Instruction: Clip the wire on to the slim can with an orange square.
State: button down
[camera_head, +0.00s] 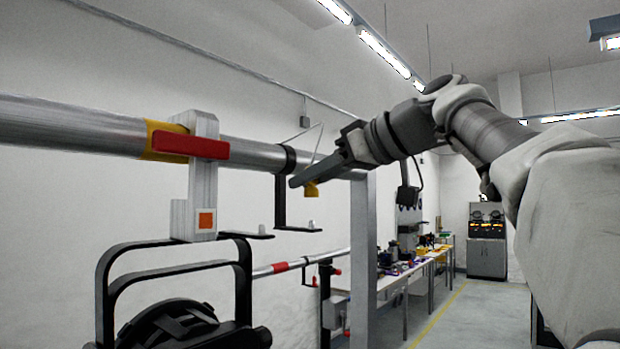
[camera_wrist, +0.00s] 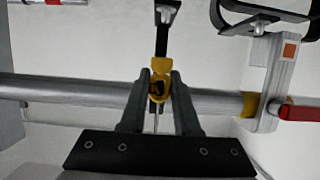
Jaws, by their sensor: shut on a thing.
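My gripper (camera_head: 300,182) is shut on a yellow clip (camera_head: 312,189), close to the metal pipe. In the wrist view the clip (camera_wrist: 160,68) sits between my fingertips (camera_wrist: 160,82), in front of the pipe and a black hanger. A thin wire (camera_head: 316,145) shows above my gripper; part of it also shows between my fingers in the wrist view (camera_wrist: 156,122). The orange square (camera_head: 206,220) is on a grey clamp (camera_head: 203,180) left of my gripper; it also shows at right in the wrist view (camera_wrist: 290,50). A black can (camera_head: 185,325) with a yoke (camera_head: 243,290) hangs below, cut off by the frame.
The pipe (camera_head: 85,123) runs across the view, with a yellow band (camera_head: 158,139) and a red bar (camera_head: 190,146) at the clamp. A black hanger (camera_head: 280,200) is beside my gripper. A grey post (camera_head: 363,265) stands right of it. Benches (camera_head: 405,280) are far behind.

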jog(key=shift+f+b, duration=0.75)
jog(key=shift+f, duration=0.15)
jog(key=shift+s+a, duration=0.2)
jog(key=shift+s+a+f+b, duration=0.1)
jog(key=shift+s+a+b, duration=0.65)
jog(key=shift+s+a, duration=0.4)
jog(key=shift+s+a+f+b, duration=0.1)
jog(key=shift+s+a+b, duration=0.7)
jog(key=shift+s, duration=0.65)
jog(key=shift+s+a+f+b, duration=0.1)
jog(key=shift+s+a+b, duration=0.55)
jog(key=shift+s+a, duration=0.55)
jog(key=shift+d+f+b, duration=0.1)
jog(key=shift+f+b, duration=0.85)
jog(key=shift+f, duration=0.25)
dwell(0.8)
jog(key=c, duration=0.6)
grip_release()
jog(key=shift+s, duration=0.1)
jog(key=shift+o, duration=0.2)
